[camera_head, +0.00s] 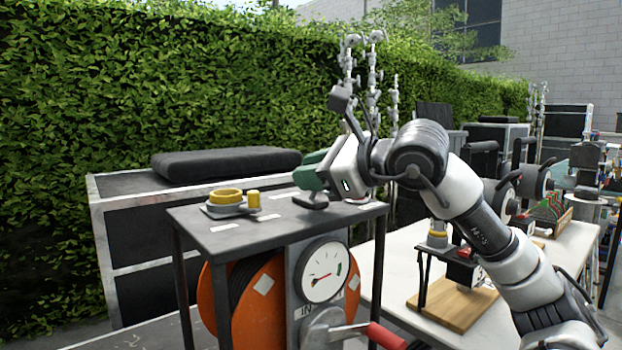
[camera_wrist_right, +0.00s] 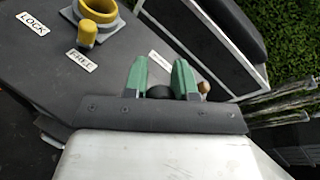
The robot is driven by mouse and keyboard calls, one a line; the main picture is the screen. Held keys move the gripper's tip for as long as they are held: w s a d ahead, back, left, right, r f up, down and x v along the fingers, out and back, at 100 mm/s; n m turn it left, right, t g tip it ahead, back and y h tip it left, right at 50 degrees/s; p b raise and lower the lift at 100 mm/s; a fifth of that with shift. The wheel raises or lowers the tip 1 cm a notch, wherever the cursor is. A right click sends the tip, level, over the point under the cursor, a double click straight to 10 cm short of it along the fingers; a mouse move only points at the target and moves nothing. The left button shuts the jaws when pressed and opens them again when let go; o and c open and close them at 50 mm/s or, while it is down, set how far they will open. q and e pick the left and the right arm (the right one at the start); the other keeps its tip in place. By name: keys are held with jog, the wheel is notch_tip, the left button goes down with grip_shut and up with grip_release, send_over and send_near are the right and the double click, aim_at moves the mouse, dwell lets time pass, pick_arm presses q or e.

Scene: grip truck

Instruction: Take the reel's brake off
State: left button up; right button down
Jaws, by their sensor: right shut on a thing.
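The orange reel (camera_head: 262,305) stands under a dark table top (camera_head: 190,222). On that top, to the left, sits a yellow ring with an upright yellow peg (camera_head: 254,199). In the right wrist view the peg (camera_wrist_right: 87,34) stands close to the FREE label (camera_wrist_right: 81,60); the LOCK label (camera_wrist_right: 33,23) lies farther left. My right gripper (camera_head: 310,176) is over the right part of the top, apart from the peg. Its green fingers are shut on a dark round knob (camera_wrist_right: 160,92), partly hidden by the gripper. My left gripper is out of view.
A dial (camera_head: 322,271) and a crank with a red handle (camera_head: 386,335) are below the table top. A black case (camera_head: 140,240) stands behind by the hedge. A white bench (camera_head: 405,290) with a wooden board (camera_head: 455,305) is at right.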

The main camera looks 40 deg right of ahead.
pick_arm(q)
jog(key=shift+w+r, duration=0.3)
pick_arm(e)
jog(key=c, duration=0.9)
grip_release()
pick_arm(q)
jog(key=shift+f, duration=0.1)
pick_arm(e)
jog(key=shift+s, duration=0.15)
jog(key=b+v, duration=0.3)
jog(key=v, duration=0.2)
jog(key=shift+f, duration=0.2)
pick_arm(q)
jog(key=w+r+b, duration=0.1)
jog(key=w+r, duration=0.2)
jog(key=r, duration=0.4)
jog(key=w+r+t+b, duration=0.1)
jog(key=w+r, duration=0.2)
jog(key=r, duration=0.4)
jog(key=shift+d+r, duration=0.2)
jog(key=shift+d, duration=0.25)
pick_arm(e)
jog(key=shift+v, duration=2.85)
jog(key=shift+r, duration=0.15)
